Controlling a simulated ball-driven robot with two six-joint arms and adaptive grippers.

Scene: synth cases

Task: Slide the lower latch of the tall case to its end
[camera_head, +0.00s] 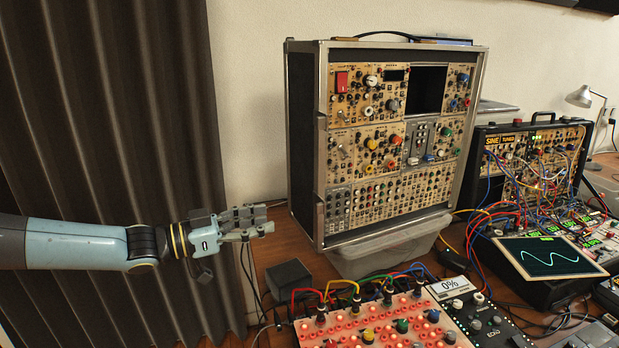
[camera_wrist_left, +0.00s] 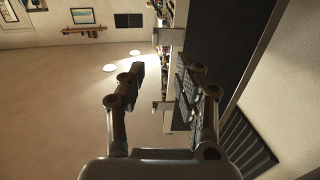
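The tall case (camera_head: 304,135) stands upright at the centre of the head view, with a dark side, metal edges and a front full of modules. A small dark fitting that looks like the lower latch (camera_head: 320,216) is on its left front edge, low down; its slide position is too small to tell. My left gripper (camera_head: 270,218) is just left of the case's lower part, fingers pointing right, apart from the case in the head view. In the left wrist view its two fingers (camera_wrist_left: 161,78) are spread with nothing clearly between them. My right gripper is not in view.
A pink panel with knobs (camera_head: 375,325) and cables sits in front. A dark box (camera_head: 288,283) is below my left gripper. A grey curtain (camera_head: 110,120) hangs at left. A patched synth (camera_head: 530,160) stands at right.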

